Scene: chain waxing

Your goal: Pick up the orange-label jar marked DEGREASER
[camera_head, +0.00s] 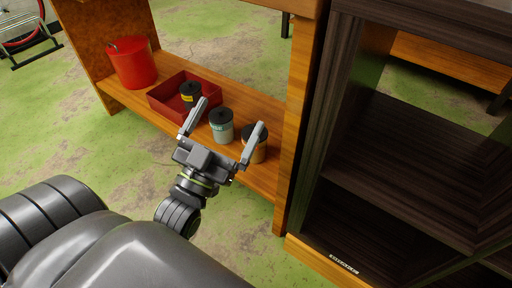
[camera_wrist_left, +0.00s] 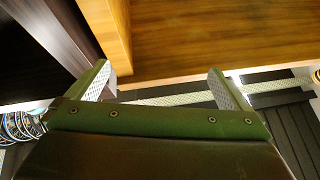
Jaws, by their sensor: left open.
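A jar with an orange-tan body and dark lid (camera_head: 261,152) stands on the lower wooden shelf, rightmost of the jars in the head view. A finger of my left gripper partly covers it, and I cannot read its label. My left gripper (camera_head: 230,113) is open and empty, its fingers pointing toward the shelf; the orange jar lies behind its right finger. In the left wrist view the open fingers (camera_wrist_left: 160,73) face a wooden board, with no jar visible between them. My right gripper is not in view.
A pale jar with a teal label (camera_head: 221,130) stands between the fingers in the head view. A dark jar with a yellow label (camera_head: 190,90) is in a red tray (camera_head: 161,108). A red bucket (camera_head: 133,65) stands left. A wooden upright (camera_head: 294,130) bounds the shelf (camera_head: 122,92) on the right.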

